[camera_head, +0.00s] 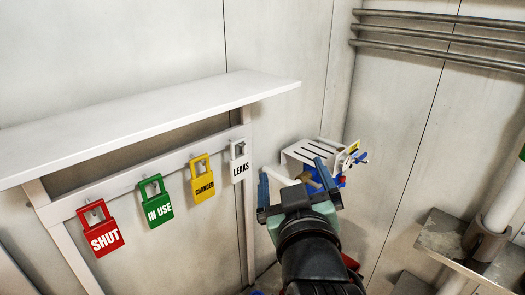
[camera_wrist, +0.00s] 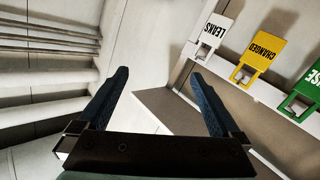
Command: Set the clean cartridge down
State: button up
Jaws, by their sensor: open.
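My gripper (camera_head: 291,167) is open, with its two blue fingers spread, at the lower middle of the head view. In the wrist view my gripper (camera_wrist: 160,75) has nothing between its fingers; the wall and the shelf (camera_wrist: 185,118) show beyond them. I cannot pick out the clean cartridge for certain. A short white cylindrical piece (camera_head: 279,177) shows partly between the fingers in the head view, beyond them; I cannot tell whether it is the cartridge. The rest of it is hidden by my gripper.
A white slotted bracket (camera_head: 302,151) with blue and yellow parts is just beyond my gripper. A bare white shelf (camera_head: 150,112) runs left. Red (camera_head: 104,239), green (camera_head: 158,210), yellow (camera_head: 204,187) and white (camera_head: 240,168) tags hang below it. Pipes (camera_head: 440,35) line the right wall.

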jog(key=s+a+r+m+t, duration=0.2)
jog(key=s+r+t, duration=0.3)
jog(key=r, duration=0.9)
jog(key=s+a+r+m+t, duration=0.1)
jog(key=s+r+t, duration=0.4)
jog(key=s+r, duration=0.5)
notch_tip(320, 180, up, 4)
jog(key=shift+a+r+m, duration=0.2)
jog(key=shift+a+m, duration=0.2)
jog(key=shift+a, duration=0.45)
